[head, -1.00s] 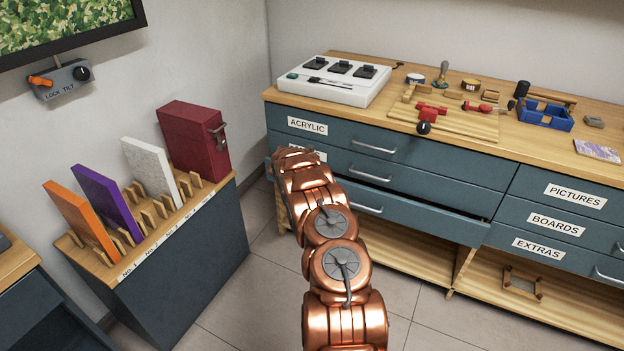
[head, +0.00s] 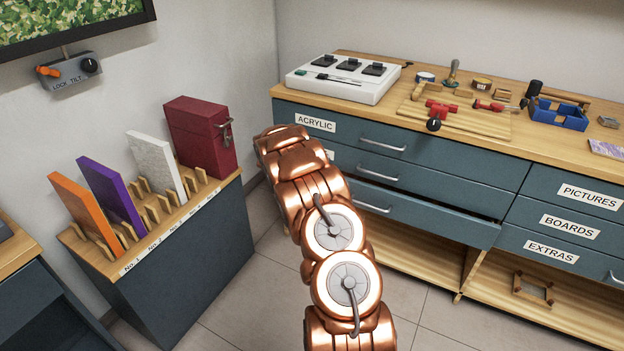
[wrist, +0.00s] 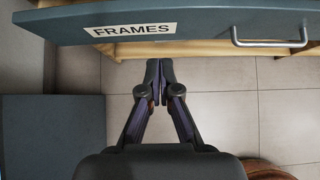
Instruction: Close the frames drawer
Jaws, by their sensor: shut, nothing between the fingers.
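The frames drawer (wrist: 205,24) fills the top of the wrist view, with its FRAMES label at the left and a metal handle (wrist: 268,42) at the right. In the head view it is the lowest drawer (head: 440,220) of the left stack. It stands partly open there, with a dark gap along its top right. My gripper (wrist: 159,66) is shut and empty. In the wrist view its tips are just below the drawer front's lower edge, between label and handle. I cannot tell whether they touch. In the head view my arm hides the gripper and the drawer's left part.
Above are the acrylic drawer (head: 340,135) and another drawer, both shut. The worktop (head: 560,140) carries tools and a white switch box (head: 343,80). A slotted rack (head: 190,255) with colored boards and a red box stands at the left. Tiled floor (head: 270,310) is free between.

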